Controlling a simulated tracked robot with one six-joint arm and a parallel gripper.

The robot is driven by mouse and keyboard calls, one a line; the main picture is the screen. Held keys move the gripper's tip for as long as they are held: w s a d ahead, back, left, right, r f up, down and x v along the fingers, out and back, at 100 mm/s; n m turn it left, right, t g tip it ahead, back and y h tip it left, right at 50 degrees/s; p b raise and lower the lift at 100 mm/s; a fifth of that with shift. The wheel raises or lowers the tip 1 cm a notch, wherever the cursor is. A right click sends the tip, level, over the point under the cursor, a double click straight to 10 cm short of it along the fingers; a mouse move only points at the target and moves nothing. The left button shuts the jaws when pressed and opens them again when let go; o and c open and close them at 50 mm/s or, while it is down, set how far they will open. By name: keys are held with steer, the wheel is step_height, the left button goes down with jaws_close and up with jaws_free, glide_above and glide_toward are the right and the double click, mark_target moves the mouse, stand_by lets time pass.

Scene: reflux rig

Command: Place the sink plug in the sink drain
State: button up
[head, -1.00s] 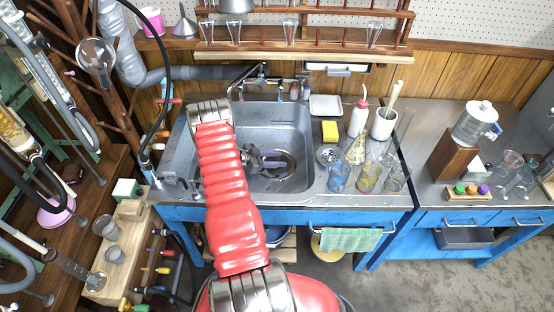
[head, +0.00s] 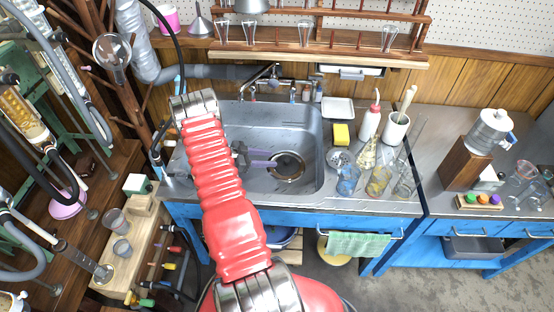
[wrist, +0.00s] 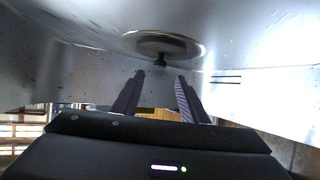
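The sink drain (head: 299,172) is a round ring in the floor of the grey sink basin, right of my gripper in the head view. In the wrist view, a round disc with a dark knob, the sink plug (wrist: 160,62), lies within the drain's pale ring (wrist: 203,50). It looks level, but I cannot tell how deep it sits. My gripper (head: 272,158) is low in the basin, left of the drain. In the wrist view my gripper's (wrist: 160,76) two dark fingers are apart, with nothing between them, and point toward the knob without touching it.
The basin's walls (head: 312,150) surround my gripper. A faucet (head: 272,80) stands at the back. A yellow sponge (head: 341,134), a red-tipped bottle (head: 369,122) and several glass vessels stand on the counter to the right. The right part of the basin is clear.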

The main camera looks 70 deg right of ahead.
steer(key=shift+v, duration=1.3)
steer(key=shift+d, duration=0.1)
